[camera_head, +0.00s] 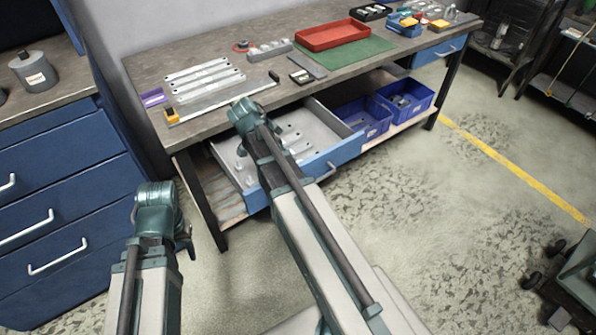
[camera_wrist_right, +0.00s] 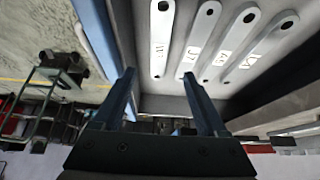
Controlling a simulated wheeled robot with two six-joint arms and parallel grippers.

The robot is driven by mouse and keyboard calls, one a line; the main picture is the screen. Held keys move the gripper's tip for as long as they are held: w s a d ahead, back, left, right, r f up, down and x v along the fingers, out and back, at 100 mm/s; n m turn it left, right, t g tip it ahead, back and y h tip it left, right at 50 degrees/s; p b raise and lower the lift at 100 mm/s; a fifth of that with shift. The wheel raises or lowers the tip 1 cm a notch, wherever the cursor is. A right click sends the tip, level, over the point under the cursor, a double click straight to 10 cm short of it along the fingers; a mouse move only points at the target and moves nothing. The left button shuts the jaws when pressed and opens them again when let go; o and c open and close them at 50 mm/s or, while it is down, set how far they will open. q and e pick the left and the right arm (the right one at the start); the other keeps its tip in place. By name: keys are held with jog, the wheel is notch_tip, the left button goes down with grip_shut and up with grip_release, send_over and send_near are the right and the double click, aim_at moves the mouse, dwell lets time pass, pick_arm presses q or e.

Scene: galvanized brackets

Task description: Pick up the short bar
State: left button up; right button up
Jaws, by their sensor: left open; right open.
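Several flat grey bars with rounded ends, end holes and white labels lie side by side in the right wrist view; the leftmost bar (camera_wrist_right: 161,40) and the rightmost bar (camera_wrist_right: 262,48) mark the row. Pale bars also show in the open drawer (camera_head: 347,154) in the head view, partly hidden by my right arm. My right gripper (camera_wrist_right: 157,74) is open and empty, with its fingertips near the leftmost bar. My left gripper (camera_head: 187,240) is open at lower left, away from the drawer.
The workbench top (camera_head: 150,72) holds several long bars (camera_head: 203,78), a red tray (camera_head: 332,35) and a green mat (camera_head: 362,52). Blue bins (camera_head: 362,120) stand on the shelf right of the drawer. A blue cabinet (camera_head: 60,190) stands at left.

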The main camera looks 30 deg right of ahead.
jog(key=b+x, duration=0.2)
jog(key=x, duration=0.1)
jog(key=shift+f, duration=0.25)
jog(key=shift+d+f, duration=0.15)
jog(key=shift+f, duration=0.1)
pick_arm(q)
notch_tip(320, 180, down, 3)
jog(key=shift+f, duration=0.2)
jog(key=shift+f, duration=0.1)
pick_arm(e)
jog(key=b+x, duration=0.4)
jog(key=shift+a+f+b, duration=0.25)
jog(key=shift+f+b, duration=0.15)
jog(key=shift+f, duration=0.05)
jog(key=shift+d+f, duration=0.25)
jog(key=shift+d, duration=0.05)
pick_arm(q)
notch_tip(320, 180, down, 5)
jog(key=shift+r, duration=0.15)
pick_arm(e)
jog(key=shift+r, duration=0.1)
grip_shut()
